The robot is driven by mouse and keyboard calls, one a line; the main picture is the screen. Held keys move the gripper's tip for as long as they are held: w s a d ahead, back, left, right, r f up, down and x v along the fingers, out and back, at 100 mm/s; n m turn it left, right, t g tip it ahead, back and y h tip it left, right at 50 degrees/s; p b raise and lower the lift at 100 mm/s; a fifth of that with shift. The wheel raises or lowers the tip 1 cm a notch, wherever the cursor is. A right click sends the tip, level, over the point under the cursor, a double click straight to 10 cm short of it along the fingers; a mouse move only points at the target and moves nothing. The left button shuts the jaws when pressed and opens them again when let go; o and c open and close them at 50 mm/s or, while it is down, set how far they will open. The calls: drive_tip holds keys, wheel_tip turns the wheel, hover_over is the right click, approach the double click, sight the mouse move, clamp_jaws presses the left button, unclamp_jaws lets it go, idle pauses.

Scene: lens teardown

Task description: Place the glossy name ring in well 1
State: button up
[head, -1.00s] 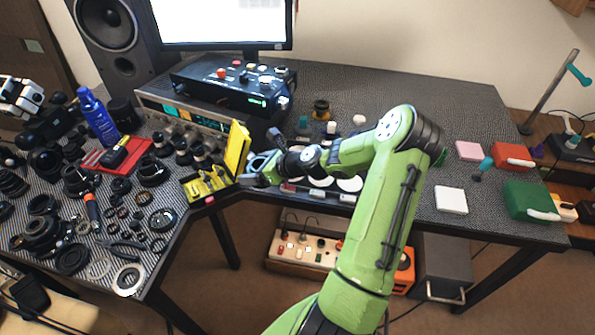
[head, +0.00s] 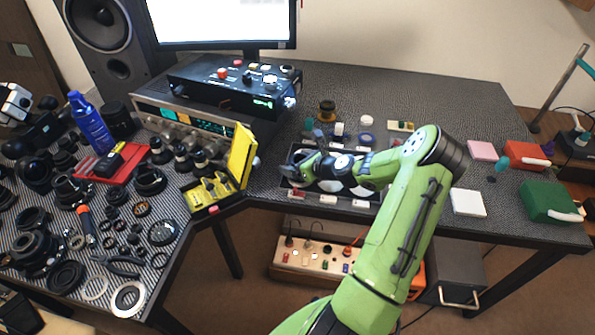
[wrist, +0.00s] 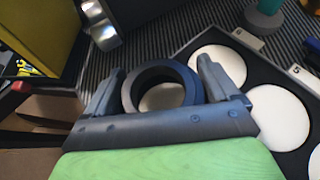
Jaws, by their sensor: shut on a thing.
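My gripper (head: 300,168) is over the left end of the black tray (head: 344,201) in the head view. In the wrist view my gripper (wrist: 160,72) is shut on a dark ring (wrist: 187,78), with one finger on each side of it. The ring looks roughly level, and a pale disc shows through its hole. The tray (wrist: 262,72) has wells with white round floors, seen to the right of the ring. The well under the ring is mostly hidden, and its number cannot be read. I cannot tell the gap between ring and tray.
An open yellow case (head: 243,160) stands close to the left of my gripper. Small parts, including a blue ring (head: 366,138), lie behind the tray. A white block (head: 468,202) is to the right. The dark table top behind these parts is mostly clear.

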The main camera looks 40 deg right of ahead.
drive_tip(key=shift+f, duration=0.95)
drive_tip(key=shift+f, duration=0.15)
drive_tip(key=o, duration=0.8)
